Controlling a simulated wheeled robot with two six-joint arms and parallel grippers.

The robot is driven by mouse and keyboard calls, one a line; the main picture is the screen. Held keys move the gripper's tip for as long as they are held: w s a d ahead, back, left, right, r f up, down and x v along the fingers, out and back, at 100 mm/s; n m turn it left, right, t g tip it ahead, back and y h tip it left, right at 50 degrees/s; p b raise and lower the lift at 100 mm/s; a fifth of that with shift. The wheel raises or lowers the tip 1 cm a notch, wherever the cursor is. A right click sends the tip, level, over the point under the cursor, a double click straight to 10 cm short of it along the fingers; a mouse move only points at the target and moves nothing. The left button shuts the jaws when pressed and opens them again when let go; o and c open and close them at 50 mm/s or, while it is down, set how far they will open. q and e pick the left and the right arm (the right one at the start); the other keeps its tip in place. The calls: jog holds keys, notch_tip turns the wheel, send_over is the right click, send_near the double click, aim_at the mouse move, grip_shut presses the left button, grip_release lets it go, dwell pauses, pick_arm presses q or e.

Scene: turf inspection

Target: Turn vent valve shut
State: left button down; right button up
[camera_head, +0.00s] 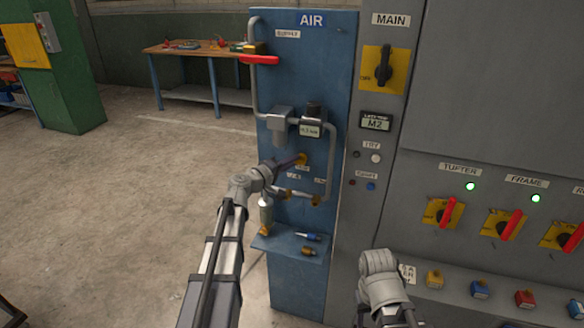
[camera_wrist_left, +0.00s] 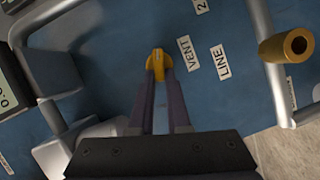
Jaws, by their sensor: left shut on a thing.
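The vent valve's yellow knob (camera_wrist_left: 158,68) sits on the blue air panel (camera_wrist_left: 110,80), left of a VENT label (camera_wrist_left: 188,53) in the left wrist view. My left gripper (camera_wrist_left: 158,74) is shut on the knob, one dark finger on each side. In the head view, the yellow knob (camera_head: 303,158) shows at the tip of my left gripper (camera_head: 297,161). The knob's exact turn is hard to read there. My right arm's wrist shows at the bottom in the head view, but its fingers are not visible.
A grey pipe (camera_head: 332,150) runs beside the knob. A red supply handle (camera_head: 260,60) is higher up. A small blue shelf (camera_head: 275,246) holds loose fittings below. The grey main cabinet (camera_head: 480,80) with switches stands to the right. Open floor lies left.

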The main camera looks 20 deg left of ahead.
pick_arm(q)
jog(key=n, duration=0.1)
jog(key=n+b, duration=0.1)
jog(key=n+t+h+b, duration=0.1)
jog(key=shift+w+f, duration=0.25)
jog(key=shift+f, duration=0.05)
jog(key=shift+b, duration=0.3)
jog(key=c, duration=0.9)
grip_release()
jog(key=shift+r, duration=0.1)
jog(key=shift+w+d+f, duration=0.15)
jog(key=shift+f, duration=0.05)
jog(key=v, duration=0.7)
jog(key=shift+s+f, duration=0.1)
jog(key=shift+s, duration=0.25)
